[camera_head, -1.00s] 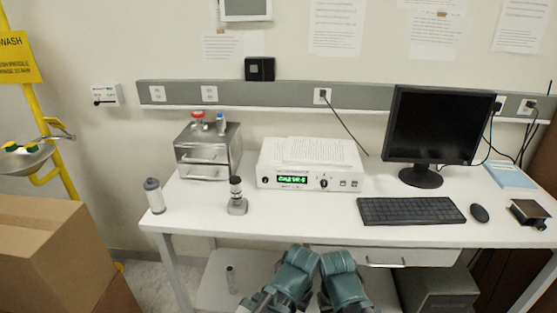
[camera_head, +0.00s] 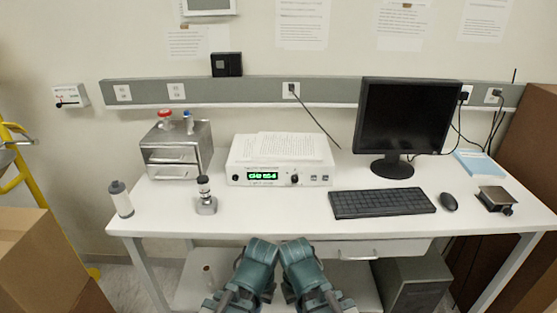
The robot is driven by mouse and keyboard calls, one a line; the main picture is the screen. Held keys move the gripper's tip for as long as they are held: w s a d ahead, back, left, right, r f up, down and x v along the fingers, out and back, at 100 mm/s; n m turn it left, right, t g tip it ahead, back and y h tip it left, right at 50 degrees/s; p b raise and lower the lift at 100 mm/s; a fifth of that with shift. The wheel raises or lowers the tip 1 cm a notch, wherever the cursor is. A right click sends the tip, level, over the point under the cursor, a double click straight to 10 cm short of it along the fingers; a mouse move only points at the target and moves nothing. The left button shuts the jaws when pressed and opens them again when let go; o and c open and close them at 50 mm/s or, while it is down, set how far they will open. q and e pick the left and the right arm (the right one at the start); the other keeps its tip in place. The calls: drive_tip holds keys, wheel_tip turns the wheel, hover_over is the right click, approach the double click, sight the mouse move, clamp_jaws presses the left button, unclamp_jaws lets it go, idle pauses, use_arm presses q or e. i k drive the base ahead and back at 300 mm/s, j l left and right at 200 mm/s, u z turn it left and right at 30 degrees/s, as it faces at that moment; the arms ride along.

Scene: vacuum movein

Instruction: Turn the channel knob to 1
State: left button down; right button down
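A white instrument box (camera_head: 305,178) stands on the table with papers on its top. Its front has a green lit display (camera_head: 262,176) whose text is too small to read surely. A black knob (camera_head: 294,179) sits right of the display, with small buttons further right; a smaller dark knob (camera_head: 236,177) is at the left end. The knob settings cannot be made out. My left arm and my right arm come in at the bottom centre, below the table's front edge and well short of the box. Their teal links show, but I cannot make out the fingers.
The white table (camera_head: 270,215) has free room in front of the box. A metal drawer unit (camera_head: 178,150), a small dark-topped device (camera_head: 205,195) and a grey-capped cylinder (camera_head: 121,200) are left. A monitor (camera_head: 403,122), keyboard (camera_head: 382,202) and mouse (camera_head: 449,202) are right. Cardboard boxes (camera_head: 35,260) stand at lower left.

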sight(294, 179)
drive_tip(key=k+j+z, duration=0.1)
drive_tip(key=j+z, duration=0.3)
drive_tip(key=k+j+z, duration=0.2)
drive_tip(key=z, duration=0.15)
drive_tip(key=k+j+z, duration=0.15)
drive_tip(key=z, duration=0.25)
drive_tip(key=j, duration=0.1)
